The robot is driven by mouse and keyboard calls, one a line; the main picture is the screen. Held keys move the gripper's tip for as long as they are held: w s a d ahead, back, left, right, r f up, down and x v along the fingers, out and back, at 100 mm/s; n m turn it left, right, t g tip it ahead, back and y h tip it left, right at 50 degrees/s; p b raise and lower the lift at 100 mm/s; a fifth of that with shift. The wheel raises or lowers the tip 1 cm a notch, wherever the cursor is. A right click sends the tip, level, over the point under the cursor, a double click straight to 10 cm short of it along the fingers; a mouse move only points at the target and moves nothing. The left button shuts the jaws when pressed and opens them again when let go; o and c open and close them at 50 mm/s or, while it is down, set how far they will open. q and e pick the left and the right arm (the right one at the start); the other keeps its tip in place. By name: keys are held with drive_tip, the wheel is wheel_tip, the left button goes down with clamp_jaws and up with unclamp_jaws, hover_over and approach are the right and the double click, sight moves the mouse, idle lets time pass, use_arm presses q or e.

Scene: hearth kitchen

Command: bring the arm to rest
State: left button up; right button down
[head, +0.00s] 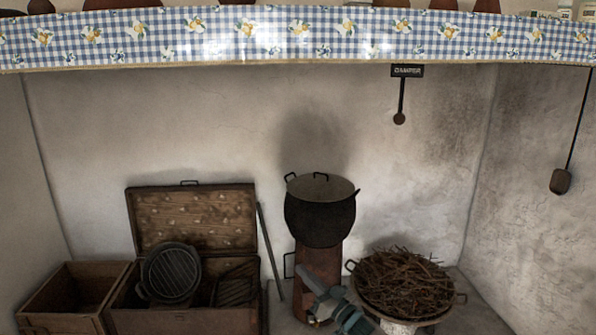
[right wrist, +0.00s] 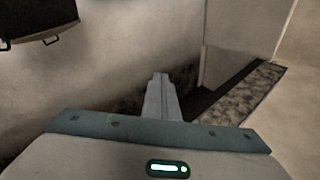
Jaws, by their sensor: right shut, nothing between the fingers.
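My right gripper (head: 306,275) is low in the head view, in front of the rusty stand under the black pot (head: 320,218). Its fingers point up and to the left, and it hides part of the stand's base. In the right wrist view my right gripper (right wrist: 160,80) has its two grey fingers together with nothing between them. It looks clear of other things there. My left gripper is in neither view.
A round pan of twigs (head: 405,283) lies just right of my right gripper. An open wooden chest (head: 190,318) with grill pans and an open box (head: 65,323) stand left. A rod (head: 270,250) leans beside the chest. A damper pull (head: 400,117) hangs above.

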drive_tip(key=s+d+f+m+g+h+b, duration=0.1)
drive_tip(key=s+d+f+h, duration=0.15)
drive_tip(key=f, duration=0.65)
drive_tip(key=s+d+f+m+h, duration=0.15)
drive_tip(key=s+f, duration=0.25)
drive_tip(key=f, duration=0.5)
drive_tip(key=s+d+f+m+g+h+b, duration=0.1)
drive_tip(key=s+d+f+h, duration=0.2)
drive_tip(key=f, duration=0.7)
drive_tip(key=s+d+f+g+h, duration=0.1)
drive_tip(key=s+d+f+g, duration=0.15)
drive_tip(key=s+f, duration=0.7)
drive_tip(key=s+d+f+g+h, duration=0.15)
drive_tip(key=s+d+f, duration=0.25)
drive_tip(key=s+f, duration=0.6)
drive_tip(key=s+d+f+g+h+b, duration=0.1)
drive_tip(key=s+d+f+g, duration=0.15)
drive_tip(key=s+f, duration=0.7)
drive_tip(key=s+d+f+g+h+b, duration=0.1)
drive_tip(key=s+d+f+h, duration=0.15)
drive_tip(key=s+f, duration=0.7)
drive_tip(key=s+d+f+g, duration=0.1)
drive_tip(key=s+d+g, duration=0.1)
drive_tip(key=s, duration=1.4)
drive_tip(key=s+d+f+g+b, duration=0.1)
drive_tip(key=s+d+f+g, duration=0.1)
drive_tip(key=s, duration=1.4)
drive_tip(key=shift+d+n+g, duration=0.45)
drive_tip(key=shift+d+g, duration=0.05)
drive_tip(key=shift+g, duration=0.15)
